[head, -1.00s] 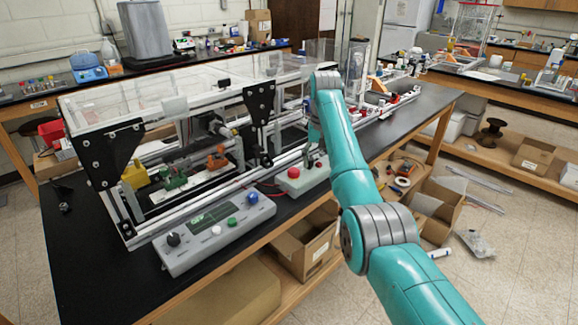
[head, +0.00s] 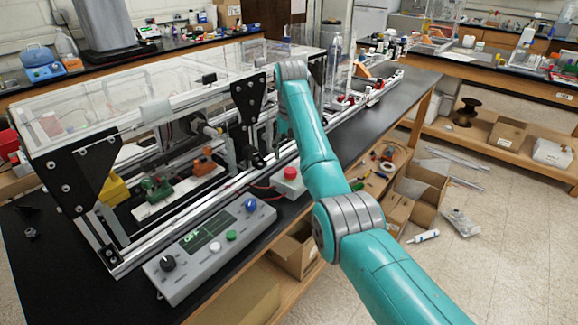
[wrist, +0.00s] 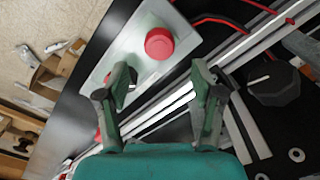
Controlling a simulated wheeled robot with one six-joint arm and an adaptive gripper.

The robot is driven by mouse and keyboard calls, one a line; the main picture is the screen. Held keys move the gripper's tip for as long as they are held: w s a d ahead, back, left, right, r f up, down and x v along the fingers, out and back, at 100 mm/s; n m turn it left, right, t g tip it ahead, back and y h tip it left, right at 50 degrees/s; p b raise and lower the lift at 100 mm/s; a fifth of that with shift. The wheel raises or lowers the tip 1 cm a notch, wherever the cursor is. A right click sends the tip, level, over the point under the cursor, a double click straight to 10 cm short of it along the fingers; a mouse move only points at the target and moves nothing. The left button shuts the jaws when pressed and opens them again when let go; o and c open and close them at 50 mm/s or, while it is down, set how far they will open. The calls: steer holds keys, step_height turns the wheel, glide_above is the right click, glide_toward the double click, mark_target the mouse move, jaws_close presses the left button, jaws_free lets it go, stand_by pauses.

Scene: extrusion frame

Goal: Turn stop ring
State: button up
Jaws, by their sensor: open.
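The red stop button (head: 290,173) sits on a small grey box (head: 286,188) at the front of the extrusion frame. In the wrist view the round red button (wrist: 159,43) stands on the pale box (wrist: 188,42). No separate ring can be made out around it. My gripper (wrist: 160,75) is open and empty. In the picture its two fingers lie left and right below the button, with no visible contact. In the head view my gripper is mostly hidden by my arm.
A control panel (head: 185,272) with a black knob and coloured buttons lies left of the box. The extrusion frame's rails (head: 190,205) and black plates (head: 250,115) stand behind. In the wrist view a red cable (wrist: 215,20) runs by the box, and a dark rounded part (wrist: 272,88) lies right.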

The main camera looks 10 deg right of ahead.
mark_target(290, 170)
steer(key=shift+f, duration=3.1)
steer(key=c, duration=1.1)
steer(key=shift+c, duration=0.2)
steer(key=shift+m, duration=0.3)
steer(key=m, duration=0.4)
steer(key=shift+m, duration=2.8)
